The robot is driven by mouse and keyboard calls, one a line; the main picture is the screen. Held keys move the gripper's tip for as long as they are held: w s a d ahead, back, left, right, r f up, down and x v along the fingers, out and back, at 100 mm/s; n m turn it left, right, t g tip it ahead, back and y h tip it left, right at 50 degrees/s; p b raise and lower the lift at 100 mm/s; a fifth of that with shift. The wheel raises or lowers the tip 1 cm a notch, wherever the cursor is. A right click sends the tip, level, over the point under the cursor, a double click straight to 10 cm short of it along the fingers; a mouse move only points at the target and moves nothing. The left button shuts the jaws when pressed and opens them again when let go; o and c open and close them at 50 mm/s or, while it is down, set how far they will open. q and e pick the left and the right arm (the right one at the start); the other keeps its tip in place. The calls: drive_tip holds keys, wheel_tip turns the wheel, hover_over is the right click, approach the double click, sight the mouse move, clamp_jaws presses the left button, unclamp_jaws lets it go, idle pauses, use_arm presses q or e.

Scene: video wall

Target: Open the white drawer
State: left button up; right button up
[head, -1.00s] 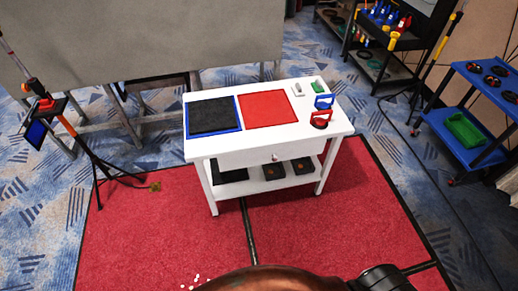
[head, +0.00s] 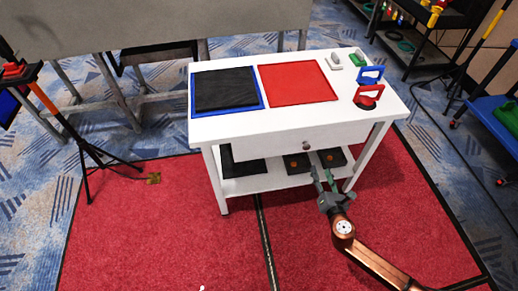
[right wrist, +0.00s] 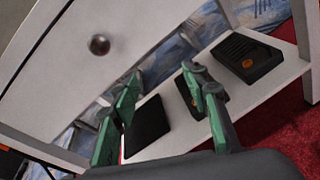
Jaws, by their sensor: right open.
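The white drawer (head: 265,149) is in the front of the white table and looks closed. Its round metal knob (head: 306,146) is on the drawer front; in the right wrist view the knob (right wrist: 99,45) is at the upper left on the drawer front (right wrist: 75,65). My right gripper (head: 322,174) is open and empty, just below and slightly right of the knob, apart from it. In the right wrist view its green fingers (right wrist: 162,82) are spread, with the knob up and left of them. My left gripper is not in view.
The white table (head: 290,122) bears a black panel (head: 225,88), a red panel (head: 298,82) and blue and red handled pieces at right. Dark boxes (head: 296,163) sit on its lower shelf. A tripod (head: 85,150) stands left.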

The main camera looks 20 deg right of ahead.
sight(307, 149)
drive_tip(key=w+a+r+n+t+y+b, duration=0.1)
drive_tip(key=w+a+r+n+t+b, duration=0.1)
drive_tip(key=a+r+n, duration=0.3)
drive_tip(key=shift+m, duration=0.9)
drive_tip(key=x, duration=0.2)
drive_tip(key=r+b+x, duration=0.1)
drive_tip(key=x, duration=0.1)
drive_tip(key=b+x, duration=0.1)
drive_tip(key=x, duration=0.1)
drive_tip(key=shift+d+r, duration=0.15)
drive_tip(key=shift+d, duration=0.25)
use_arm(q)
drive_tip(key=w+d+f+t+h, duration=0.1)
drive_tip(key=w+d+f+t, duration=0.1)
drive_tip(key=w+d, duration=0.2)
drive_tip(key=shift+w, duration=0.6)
use_arm(e)
drive_tip(key=shift+w+d+r, duration=0.15)
drive_tip(key=shift+w, duration=0.45)
drive_tip(key=shift+c, duration=0.6)
clamp_jaws()
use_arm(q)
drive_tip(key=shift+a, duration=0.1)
